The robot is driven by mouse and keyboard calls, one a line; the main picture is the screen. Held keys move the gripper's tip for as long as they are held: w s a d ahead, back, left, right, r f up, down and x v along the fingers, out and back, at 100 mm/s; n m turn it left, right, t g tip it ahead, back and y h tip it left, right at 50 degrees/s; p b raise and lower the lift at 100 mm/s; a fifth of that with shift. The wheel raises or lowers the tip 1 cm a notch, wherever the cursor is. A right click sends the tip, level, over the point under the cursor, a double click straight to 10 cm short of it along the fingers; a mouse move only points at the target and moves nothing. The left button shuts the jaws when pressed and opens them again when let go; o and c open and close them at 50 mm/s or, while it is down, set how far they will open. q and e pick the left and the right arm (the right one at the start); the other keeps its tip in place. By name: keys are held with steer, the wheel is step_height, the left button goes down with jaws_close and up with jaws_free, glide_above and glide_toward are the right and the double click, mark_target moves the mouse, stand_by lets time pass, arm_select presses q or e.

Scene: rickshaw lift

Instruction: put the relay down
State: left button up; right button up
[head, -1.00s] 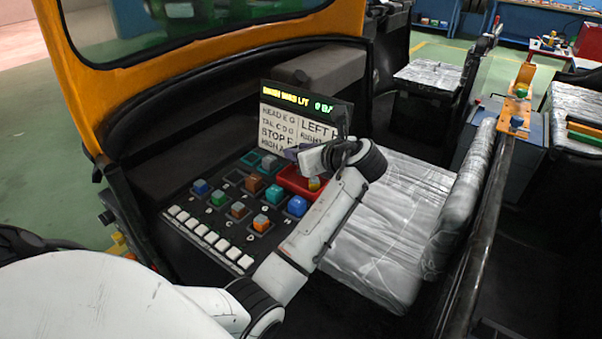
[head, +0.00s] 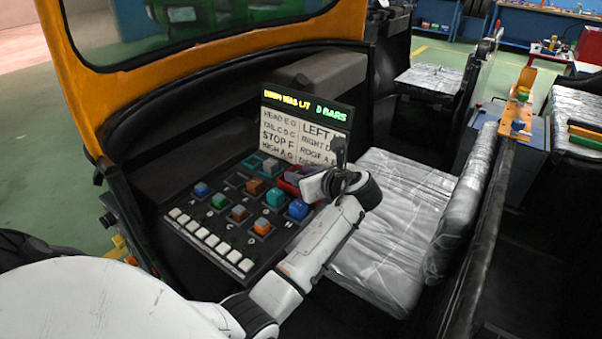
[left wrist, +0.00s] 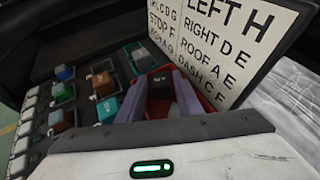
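My left gripper (left wrist: 160,98) is low over the red tray (left wrist: 207,103) beside the sign board. Its two lilac-grey fingers stand apart with something dark and reddish between them. I cannot tell whether this is a gripped relay or the tray floor. In the head view the left gripper (head: 306,178) hides most of the tray. Several cube-shaped relays sit in the black panel's sockets, among them a teal one (head: 275,196), a blue one (head: 298,209), an orange-and-grey one (head: 262,226) and a green one (head: 219,201). My right gripper is not in view.
The lettered sign board (head: 305,125) stands upright right behind the tray. A row of white keys (head: 210,239) lines the panel's near edge. A silver padded seat (head: 390,220) is right of my forearm. The orange windscreen frame (head: 70,75) rises at the left.

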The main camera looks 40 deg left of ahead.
arm_select(q)
steer(key=shift+r, duration=0.1)
steer(key=shift+s+d+r, duration=0.1)
steer(key=shift+d+r, duration=0.1)
steer(key=shift+d, duration=0.1)
steer(key=v, duration=1.1)
steer(key=shift+d, duration=0.2)
steer(key=shift+r, duration=0.15)
